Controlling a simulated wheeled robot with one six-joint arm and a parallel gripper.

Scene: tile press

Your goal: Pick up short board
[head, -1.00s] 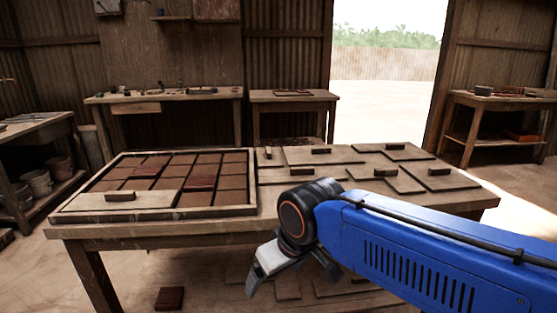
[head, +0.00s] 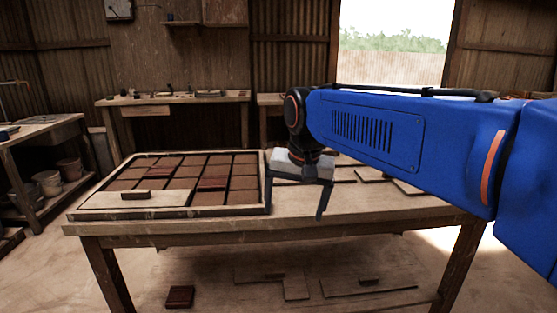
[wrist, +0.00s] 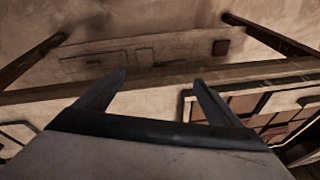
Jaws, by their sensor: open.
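Several flat wooden boards lie on the right part of the table; most are hidden behind my arm, and a piece of one (head: 408,187) shows past it. I cannot tell which is the short board. Another board with a handle (head: 165,200) lies across the front left of the tile tray (head: 268,200). My gripper (head: 296,205) is open and points down over the table, just right of the tray. In the wrist view, its two fingers (wrist: 160,78) are apart with nothing between them. A board edge (wrist: 14,138) shows at lower left there.
A loose tile (head: 180,296) and more flat boards (head: 295,289) lie low beneath the table. Workbenches stand behind and at left. The table's front strip (head: 370,205) is bare.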

